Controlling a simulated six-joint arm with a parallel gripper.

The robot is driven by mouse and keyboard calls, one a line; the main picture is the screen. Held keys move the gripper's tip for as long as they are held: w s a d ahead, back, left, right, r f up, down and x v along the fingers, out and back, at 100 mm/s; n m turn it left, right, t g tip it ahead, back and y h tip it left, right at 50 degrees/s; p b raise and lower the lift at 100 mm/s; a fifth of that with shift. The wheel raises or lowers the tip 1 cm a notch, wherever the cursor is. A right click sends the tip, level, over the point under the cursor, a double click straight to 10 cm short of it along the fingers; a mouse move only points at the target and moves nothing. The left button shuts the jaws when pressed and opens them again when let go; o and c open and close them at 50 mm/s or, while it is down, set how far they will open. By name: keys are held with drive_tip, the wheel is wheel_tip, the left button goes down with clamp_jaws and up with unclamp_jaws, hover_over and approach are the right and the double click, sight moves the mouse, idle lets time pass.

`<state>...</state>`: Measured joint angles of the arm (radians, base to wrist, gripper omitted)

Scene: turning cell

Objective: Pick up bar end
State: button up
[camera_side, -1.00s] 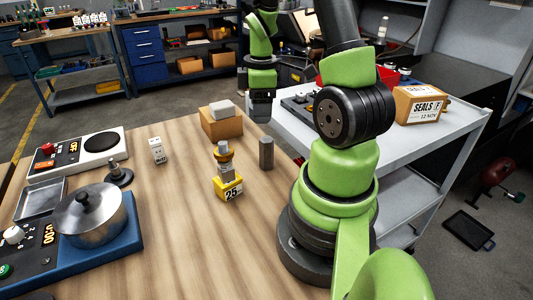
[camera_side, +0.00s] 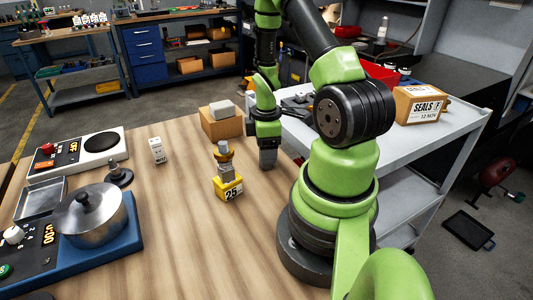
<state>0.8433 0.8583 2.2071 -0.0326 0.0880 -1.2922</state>
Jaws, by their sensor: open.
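The bar end, a short grey upright cylinder (camera_side: 267,161), stands on the wooden table towards its right side. Only its lower part shows; my gripper hides the top. My gripper (camera_side: 266,147) points straight down over it, with its jaws low at the cylinder's upper part. The jaws are open. From this side I cannot tell whether a finger touches the cylinder.
A yellow block marked 25 (camera_side: 228,187) with a stacked metal fitting stands left of my gripper. A cardboard box (camera_side: 221,128) with a grey block on top is behind. A steel pot (camera_side: 90,215) stands at the left. The table's front middle is clear.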

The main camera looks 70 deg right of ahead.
clamp_jaws()
idle(0.4)
